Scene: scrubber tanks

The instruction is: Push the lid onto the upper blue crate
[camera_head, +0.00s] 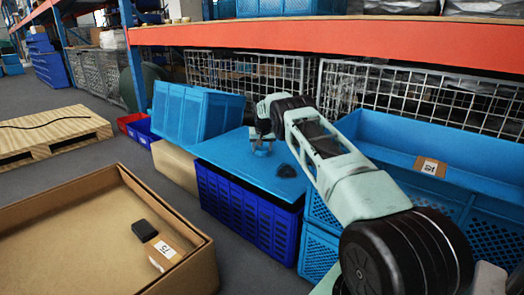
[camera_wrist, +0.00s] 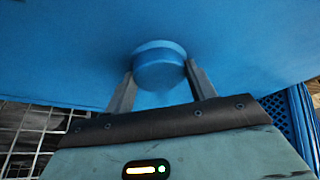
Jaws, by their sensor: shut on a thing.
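The lid (camera_head: 240,165) is a flat light-blue panel with a round knob (camera_wrist: 160,66). It lies over the top of a dark-blue crate (camera_head: 245,212) with slotted walls, left of my arm. Its front edge runs close along the crate's rim; I cannot tell whether it is fully seated. My gripper (camera_head: 262,150) points down at the lid from above. In the wrist view my gripper (camera_wrist: 160,85) has one finger on each side of the knob and is shut on it. The lid fills most of that view. A dark patch shows on the lid beside my arm.
Light-blue crates (camera_head: 450,150) are stacked at the right, the upper one open and labelled. Another light-blue crate (camera_head: 195,115) stands behind the lid. Wire mesh (camera_head: 245,68) and an orange shelf beam (camera_head: 340,35) are behind. A large cardboard box (camera_head: 90,205) is at front left.

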